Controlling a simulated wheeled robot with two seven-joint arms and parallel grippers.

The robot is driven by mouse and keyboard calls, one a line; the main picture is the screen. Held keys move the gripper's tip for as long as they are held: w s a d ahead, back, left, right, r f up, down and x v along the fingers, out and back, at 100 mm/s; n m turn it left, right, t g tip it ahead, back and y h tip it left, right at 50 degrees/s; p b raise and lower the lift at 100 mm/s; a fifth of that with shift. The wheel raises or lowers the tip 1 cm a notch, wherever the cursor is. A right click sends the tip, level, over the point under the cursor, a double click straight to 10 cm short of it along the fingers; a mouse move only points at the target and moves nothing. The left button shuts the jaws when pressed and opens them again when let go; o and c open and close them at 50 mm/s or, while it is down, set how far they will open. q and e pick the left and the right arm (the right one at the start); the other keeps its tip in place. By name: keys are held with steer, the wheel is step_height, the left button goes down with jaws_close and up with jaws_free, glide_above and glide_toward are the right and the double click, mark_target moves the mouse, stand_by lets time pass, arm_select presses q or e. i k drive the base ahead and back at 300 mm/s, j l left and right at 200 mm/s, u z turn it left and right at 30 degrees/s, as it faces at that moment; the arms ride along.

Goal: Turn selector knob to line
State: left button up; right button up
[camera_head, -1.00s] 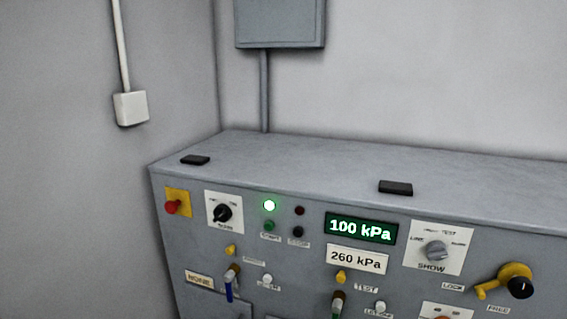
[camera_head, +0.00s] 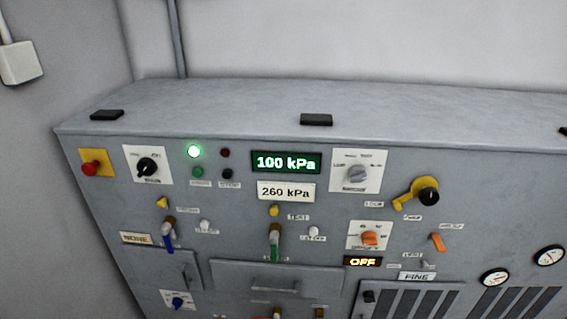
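The likely selector is a grey knob (camera_head: 357,174) on a white plate (camera_head: 344,184) on the front of the grey cabinet, right of the green display (camera_head: 286,162) that reads 100 kPa. Small labels sit above and beside the knob, one at the left looking like LINE. Which label it points to is too small to tell. A black knob (camera_head: 147,167) sits on another white plate at the left, and an orange knob (camera_head: 370,238) sits lower on a third plate. Neither of my grippers is in view.
A red button (camera_head: 92,169) on a yellow plate is at the far left. A yellow crank with a black grip (camera_head: 428,196) stands out right of the grey knob. Small levers (camera_head: 168,235) project below. A lit green lamp (camera_head: 194,151) and an OFF display (camera_head: 362,262) show.

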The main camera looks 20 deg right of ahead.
mark_target(357, 172)
steer(key=k+l+z, duration=0.35)
steer(key=k, duration=0.25)
steer(key=k+l+z, duration=0.3)
steer(key=k+l, duration=0.1)
steer(key=k, duration=0.15)
